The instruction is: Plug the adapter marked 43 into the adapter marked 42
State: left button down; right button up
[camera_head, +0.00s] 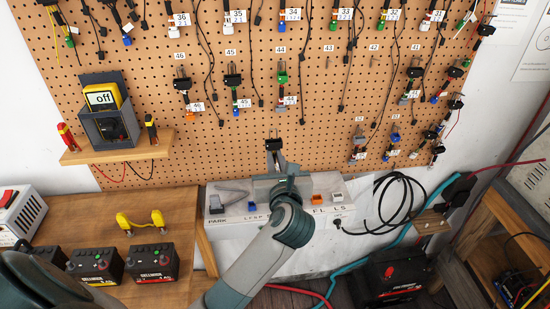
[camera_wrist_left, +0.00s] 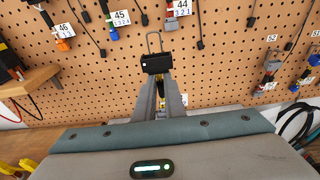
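My left gripper (camera_head: 276,162) is raised in front of the pegboard, above the white labelled tray. Its fingers (camera_wrist_left: 160,85) are closed on a small black adapter (camera_wrist_left: 157,63) with a thin metal loop on top. The same black adapter shows in the head view (camera_head: 274,145). No number is readable on it. The hooks labelled 43 (camera_head: 328,49) and 42 (camera_head: 374,48) on the pegboard hold no adapter. I cannot identify an adapter marked 42. My right gripper is not in view.
The labelled tray (camera_head: 245,208) holds a grey part (camera_head: 232,191), an orange connector (camera_head: 316,198) and a white one (camera_head: 337,197). Several adapters hang on the pegboard (camera_head: 300,110). A wooden shelf (camera_head: 118,149) bears the yellow meter (camera_head: 101,96). Black cable (camera_head: 385,205) hangs at right.

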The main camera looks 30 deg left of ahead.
pick_arm(q)
jog(key=c, duration=1.8)
grip_release()
jog(key=shift+o, duration=0.2)
jog(key=shift+d, duration=0.1)
jog(key=shift+s+d, duration=0.35)
jog(key=shift+s, duration=0.1)
jog(key=b+v, duration=0.3)
jog(key=v, duration=1.3)
jog(key=shift+b, duration=0.3)
jog(key=shift+s+r, duration=0.1)
